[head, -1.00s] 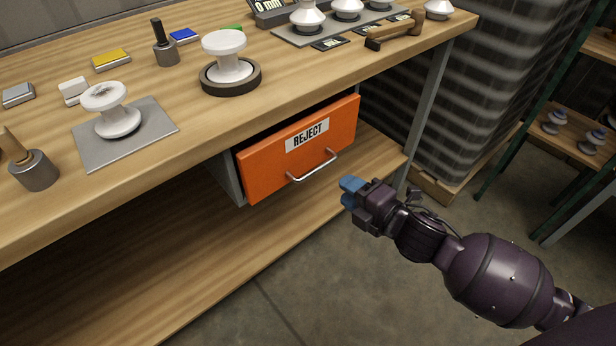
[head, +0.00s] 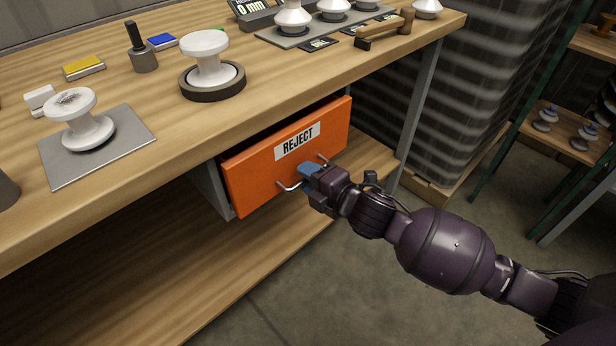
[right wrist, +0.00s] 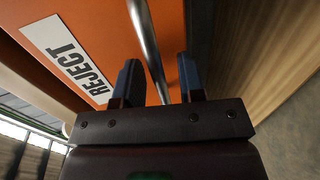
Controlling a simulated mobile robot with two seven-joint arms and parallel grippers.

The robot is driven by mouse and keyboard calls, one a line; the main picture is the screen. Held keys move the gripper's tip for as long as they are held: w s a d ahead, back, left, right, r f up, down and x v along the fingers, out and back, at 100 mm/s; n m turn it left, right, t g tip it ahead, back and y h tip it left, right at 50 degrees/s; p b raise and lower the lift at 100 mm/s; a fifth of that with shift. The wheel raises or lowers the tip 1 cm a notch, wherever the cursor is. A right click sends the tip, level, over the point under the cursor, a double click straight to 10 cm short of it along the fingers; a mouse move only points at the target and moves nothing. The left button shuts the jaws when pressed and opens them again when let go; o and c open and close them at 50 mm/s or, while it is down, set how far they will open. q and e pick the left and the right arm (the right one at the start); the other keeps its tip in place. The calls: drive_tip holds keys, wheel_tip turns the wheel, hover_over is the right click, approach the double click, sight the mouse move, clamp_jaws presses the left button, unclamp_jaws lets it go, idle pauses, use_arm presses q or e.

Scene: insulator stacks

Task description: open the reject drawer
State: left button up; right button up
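The orange reject drawer (head: 262,165) hangs under the workbench top, its front flush with its housing as far as I can see. Its label reads REJECT. Its metal bar handle (head: 289,187) is partly hidden by my right gripper (head: 308,170) in the head view. In the right wrist view the drawer front (right wrist: 110,35) fills the upper left. The handle (right wrist: 149,50) runs between the two blue-tipped fingers of the right gripper (right wrist: 160,82). The fingers are apart, with gaps on both sides of the bar. My left gripper is out of view.
The wooden workbench (head: 125,185) carries white insulators, a grey mat (head: 135,140), and a mallet (head: 385,30). A lower shelf (head: 180,270) runs below the drawer. A bench leg (head: 420,105) stands right of it. The floor in front is clear.

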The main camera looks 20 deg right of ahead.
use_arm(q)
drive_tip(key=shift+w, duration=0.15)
use_arm(e)
drive_tip(key=shift+w, duration=0.1)
drive_tip(key=shift+c, duration=0.4)
drive_tip(key=c, duration=0.5)
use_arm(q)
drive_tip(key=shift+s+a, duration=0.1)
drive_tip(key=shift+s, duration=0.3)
use_arm(e)
clamp_jaws()
